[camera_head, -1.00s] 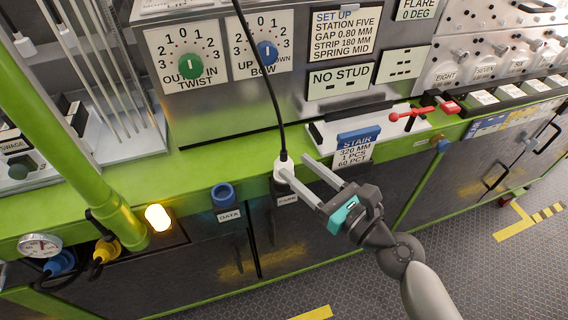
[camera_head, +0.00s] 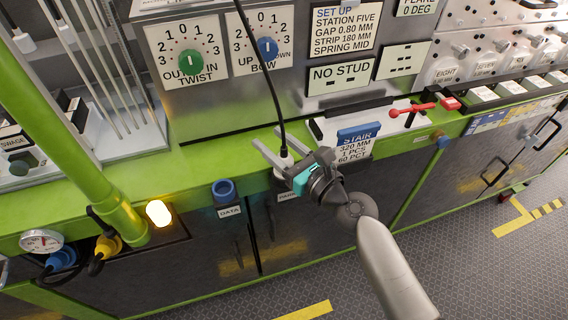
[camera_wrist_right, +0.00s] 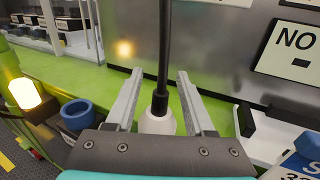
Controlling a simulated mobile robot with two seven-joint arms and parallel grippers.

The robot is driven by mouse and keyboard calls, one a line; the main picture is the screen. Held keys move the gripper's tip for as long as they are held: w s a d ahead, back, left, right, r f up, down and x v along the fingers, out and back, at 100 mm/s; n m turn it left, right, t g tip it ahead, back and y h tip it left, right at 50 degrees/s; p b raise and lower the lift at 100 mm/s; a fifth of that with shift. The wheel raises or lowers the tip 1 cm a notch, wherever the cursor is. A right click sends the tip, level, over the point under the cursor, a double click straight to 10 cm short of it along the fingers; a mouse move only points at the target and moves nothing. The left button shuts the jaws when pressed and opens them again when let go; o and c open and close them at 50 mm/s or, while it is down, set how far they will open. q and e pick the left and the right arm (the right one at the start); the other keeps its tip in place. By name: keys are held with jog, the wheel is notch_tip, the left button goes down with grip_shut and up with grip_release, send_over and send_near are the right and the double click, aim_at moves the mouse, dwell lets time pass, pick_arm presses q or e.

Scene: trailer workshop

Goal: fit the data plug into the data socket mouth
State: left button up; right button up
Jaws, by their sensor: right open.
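The data plug (camera_head: 284,159) is a white body with a black cable rising from its top. It stands upright at the green ledge's edge, above a small label that I cannot read for certain. It also shows in the right wrist view (camera_wrist_right: 158,123). My right gripper (camera_head: 267,137) is open, its two fingers on either side of the plug and cable; I cannot tell whether they touch it. The data socket mouth (camera_head: 224,188) is a blue ring above a DATA label, left of the plug; it appears empty. My left gripper is out of view.
A lit yellow lamp (camera_head: 159,213) and a green post (camera_head: 75,130) stand left of the socket. A white tray with a red lever (camera_head: 412,109) and a blue-topped STAIR card (camera_head: 356,140) are to the right. The panel with dials (camera_head: 188,62) rises behind.

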jog(key=shift+c, duration=0.2)
grip_shut()
dwell(0.6)
